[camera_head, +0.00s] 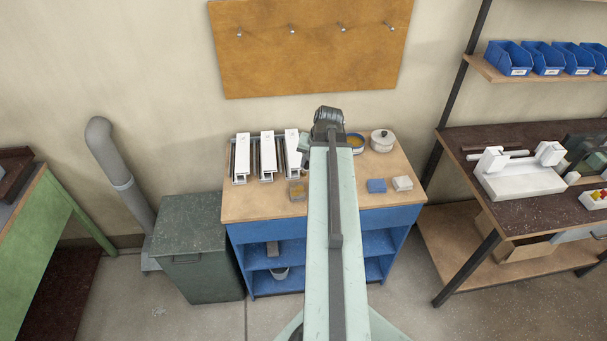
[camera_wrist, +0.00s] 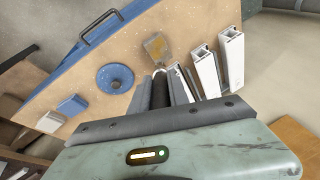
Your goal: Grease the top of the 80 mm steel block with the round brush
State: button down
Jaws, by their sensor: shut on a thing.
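My gripper (camera_wrist: 160,90) is shut on a dark cylindrical handle (camera_wrist: 160,88), held upright between the two grey fingers. It may be the round brush; its bristle end is not clearly visible. In the head view my arm hides most of the gripper. A small squarish piece, yellow-brown with grey (camera_head: 297,190), lies on the bench top near the front edge. It also shows beyond my fingers in the wrist view (camera_wrist: 157,46), apart from them. I cannot tell whether it is the 80 mm steel block.
White profiles (camera_head: 267,155) stand at the bench's left. A blue block (camera_head: 376,185) and white block (camera_head: 402,183) lie front right. A blue disc (camera_wrist: 115,78) sits between.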

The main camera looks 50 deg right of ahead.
jog(key=w+d+r+p, duration=0.2)
jog(key=w+r+p, duration=0.1)
jog(key=f+b, duration=0.5)
jog(key=shift+w+d, duration=0.15)
jog(key=shift+d, duration=0.05)
dwell(0.3)
jog(key=shift+a, duration=0.1)
